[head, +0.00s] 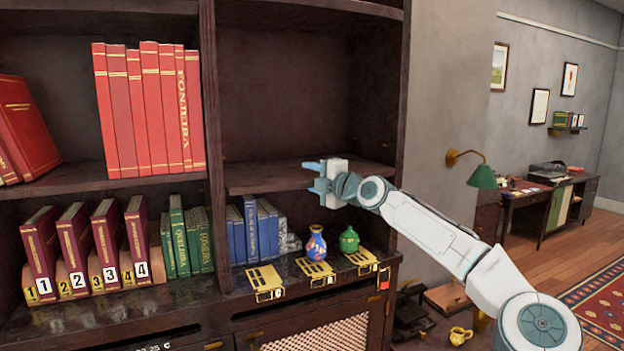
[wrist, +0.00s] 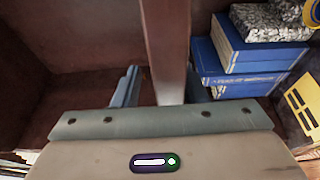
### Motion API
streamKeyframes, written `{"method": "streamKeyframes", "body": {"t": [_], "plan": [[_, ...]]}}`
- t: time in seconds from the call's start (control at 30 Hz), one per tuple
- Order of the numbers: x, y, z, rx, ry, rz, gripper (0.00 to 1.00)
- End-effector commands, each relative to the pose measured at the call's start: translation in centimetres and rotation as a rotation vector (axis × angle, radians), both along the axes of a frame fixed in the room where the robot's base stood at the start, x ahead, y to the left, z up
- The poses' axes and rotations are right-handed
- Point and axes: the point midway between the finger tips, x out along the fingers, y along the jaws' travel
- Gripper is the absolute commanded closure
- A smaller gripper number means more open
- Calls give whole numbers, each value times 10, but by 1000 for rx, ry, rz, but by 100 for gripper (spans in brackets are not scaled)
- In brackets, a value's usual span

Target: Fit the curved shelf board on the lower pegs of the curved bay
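The dark brown shelf board (head: 262,183) lies level across the right-hand bay, above the blue books and vases. Its front edge runs down the middle of the wrist view (wrist: 167,45). My gripper (head: 313,177) is at the board's front edge, pointing left into the bay. One finger is above the board and one below. In the wrist view the fingers (wrist: 165,85) lie close on either side of the edge. I cannot tell whether they press on it. The lower pegs and the board's seating on them are hidden.
Below the board stand blue books (head: 252,230), a blue vase (head: 316,243) and a green vase (head: 349,240). Yellow stands (head: 315,270) line the lower ledge. An upright divider (head: 212,120) bounds the bay on the left. The bay above the board is empty.

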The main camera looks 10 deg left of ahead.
Motion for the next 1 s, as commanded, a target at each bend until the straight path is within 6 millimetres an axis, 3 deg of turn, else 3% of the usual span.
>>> {"method": "streamKeyframes", "body": {"t": [0.43,1.0], "plan": [[-4,-7,-5,-5,5,1,58],[-63,-82,-5,-2,2,-1,58]]}}
